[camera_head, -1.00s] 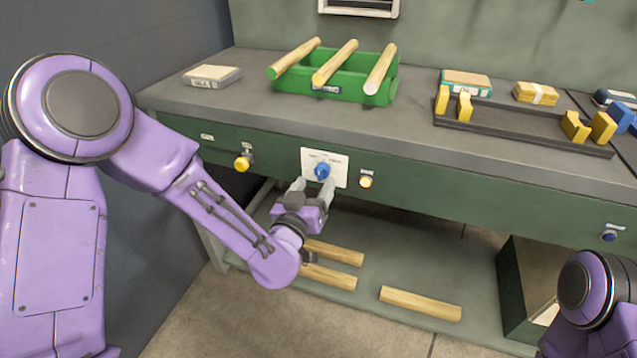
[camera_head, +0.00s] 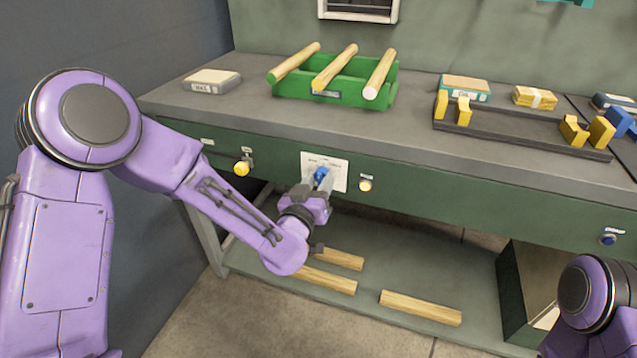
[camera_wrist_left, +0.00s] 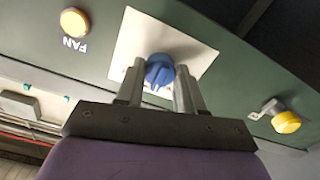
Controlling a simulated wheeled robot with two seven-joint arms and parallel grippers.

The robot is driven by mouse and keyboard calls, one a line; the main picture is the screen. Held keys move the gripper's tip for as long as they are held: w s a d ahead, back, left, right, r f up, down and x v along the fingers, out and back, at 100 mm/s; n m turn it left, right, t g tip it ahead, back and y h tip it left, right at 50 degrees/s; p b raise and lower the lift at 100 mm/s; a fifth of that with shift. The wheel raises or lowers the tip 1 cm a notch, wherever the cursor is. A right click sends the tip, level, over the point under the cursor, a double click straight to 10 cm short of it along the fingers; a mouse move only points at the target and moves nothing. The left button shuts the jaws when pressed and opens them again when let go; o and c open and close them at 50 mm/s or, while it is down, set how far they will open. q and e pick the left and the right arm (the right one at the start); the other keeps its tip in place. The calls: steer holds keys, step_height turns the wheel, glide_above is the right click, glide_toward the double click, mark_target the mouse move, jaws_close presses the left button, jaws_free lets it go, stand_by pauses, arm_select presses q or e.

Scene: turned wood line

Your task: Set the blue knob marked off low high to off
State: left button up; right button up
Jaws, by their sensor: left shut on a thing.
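The blue knob (camera_head: 321,174) sits on a white label plate (camera_head: 338,172) on the green front panel of the bench. My left gripper (camera_head: 320,181) has its fingers on either side of the knob and is shut on it. In the left wrist view the blue knob (camera_wrist_left: 160,72) shows between the two grey fingertips, in front of the plate (camera_wrist_left: 140,42). The fingers hide part of the plate, and I cannot read the marks or the knob's setting. Only a link of my right arm shows at the lower right; its gripper is out of view.
A yellow knob (camera_head: 242,168) is left of the plate, and a lit round FAN button (camera_head: 365,184) is close on its right. A blue button (camera_head: 608,239) is far right. Above are a green rack (camera_head: 345,88) and a dark tray (camera_head: 520,126). Wood pieces (camera_head: 420,307) lie below.

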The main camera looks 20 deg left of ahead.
arm_select(q)
steer(key=n, duration=0.5)
steer(key=shift+d+n, duration=0.1)
steer(key=shift+n, duration=1.7)
steer(key=o, duration=1)
steer(key=shift+o, duration=0.2)
steer(key=s+p, duration=0.1)
steer(key=s, duration=0.9)
steer(key=shift+s+a+p, duration=0.2)
steer(key=shift+s+p, duration=0.1)
steer(key=shift+p, duration=0.05)
